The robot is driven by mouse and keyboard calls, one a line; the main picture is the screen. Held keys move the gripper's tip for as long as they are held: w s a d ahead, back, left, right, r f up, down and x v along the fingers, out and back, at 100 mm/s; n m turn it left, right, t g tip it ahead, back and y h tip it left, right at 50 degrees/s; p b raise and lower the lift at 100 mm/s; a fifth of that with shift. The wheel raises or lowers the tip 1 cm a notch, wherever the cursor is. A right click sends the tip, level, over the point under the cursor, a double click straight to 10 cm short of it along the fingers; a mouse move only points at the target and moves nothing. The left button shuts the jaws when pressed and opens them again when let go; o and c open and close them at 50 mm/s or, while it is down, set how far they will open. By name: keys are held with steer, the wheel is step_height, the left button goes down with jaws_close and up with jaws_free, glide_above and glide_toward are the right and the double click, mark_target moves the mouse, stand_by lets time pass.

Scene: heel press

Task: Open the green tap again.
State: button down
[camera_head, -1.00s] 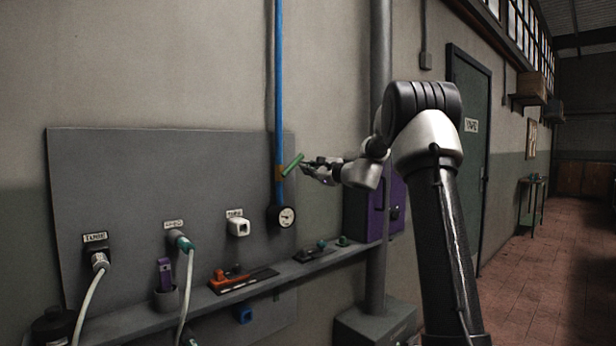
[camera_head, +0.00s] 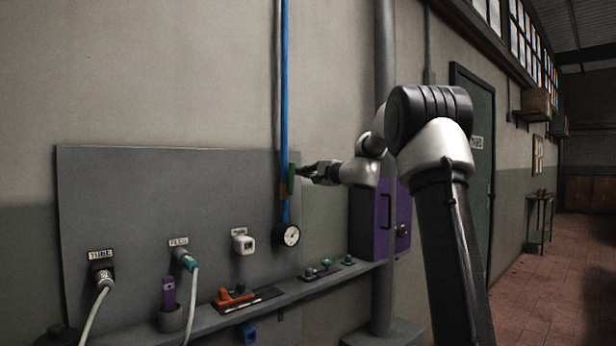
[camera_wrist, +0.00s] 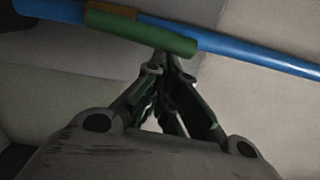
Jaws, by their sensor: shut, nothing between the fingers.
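The green tap has a green lever handle (camera_head: 291,179) and a brass-coloured body (camera_head: 284,188) on a vertical blue pipe (camera_head: 285,80). The lever stands nearly upright, close to in line with the pipe. In the wrist view the lever (camera_wrist: 145,32) runs almost parallel to the pipe (camera_wrist: 255,52). My gripper (camera_head: 301,171) is just right of the lever. In the wrist view its fingertips (camera_wrist: 163,64) are shut with nothing between them, at the lever's edge near its free end. They look to be touching it or very close.
A pressure gauge (camera_head: 291,236) hangs at the pipe's lower end. A grey panel (camera_head: 160,190) with plugs and hoses is to the left. A shelf (camera_head: 335,274) with tools runs below. A purple box (camera_head: 371,222) is to the right, beside a grey post (camera_head: 385,80).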

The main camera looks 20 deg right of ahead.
steer(key=shift+s+a+r, duration=0.1)
steer(key=shift+a+r, duration=0.1)
steer(key=shift+a, duration=0.05)
stand_by(0.6)
steer(key=s+d, duration=0.7)
steer(key=s, duration=0.2)
steer(key=shift+d, duration=0.25)
